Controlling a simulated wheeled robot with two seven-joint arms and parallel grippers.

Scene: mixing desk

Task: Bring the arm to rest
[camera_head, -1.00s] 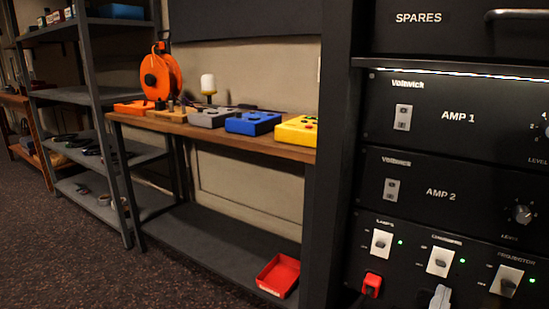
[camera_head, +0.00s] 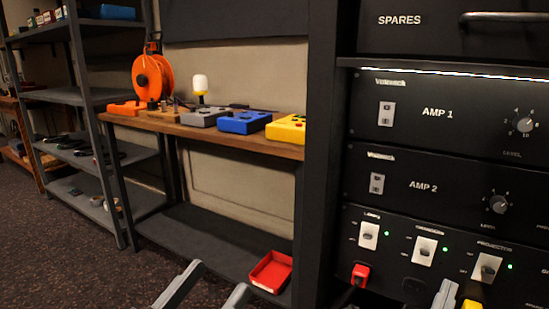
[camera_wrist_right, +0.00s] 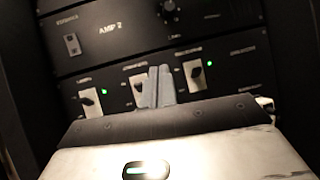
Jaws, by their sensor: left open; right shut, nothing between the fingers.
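My left gripper (camera_head: 220,275) shows as two grey fingers, apart and empty, at the bottom edge of the head view, in front of the low shelf. My right gripper (camera_head: 445,292) shows as a small grey tip at the bottom right, in front of the rack's switch panel. In the right wrist view its fingers (camera_wrist_right: 158,86) are together with nothing between them. They cover part of the middle switch (camera_wrist_right: 137,88). Whether they touch the panel I cannot tell.
The rack has the lamps switch (camera_head: 368,235), chargers switch (camera_head: 425,250) and projector switch (camera_head: 487,267), with green lights beside them. A red plug (camera_head: 360,275) sits below. A red tray (camera_head: 271,272) lies on the low shelf (camera_head: 215,245). Pedals and an orange reel (camera_head: 152,77) stand on the bench.

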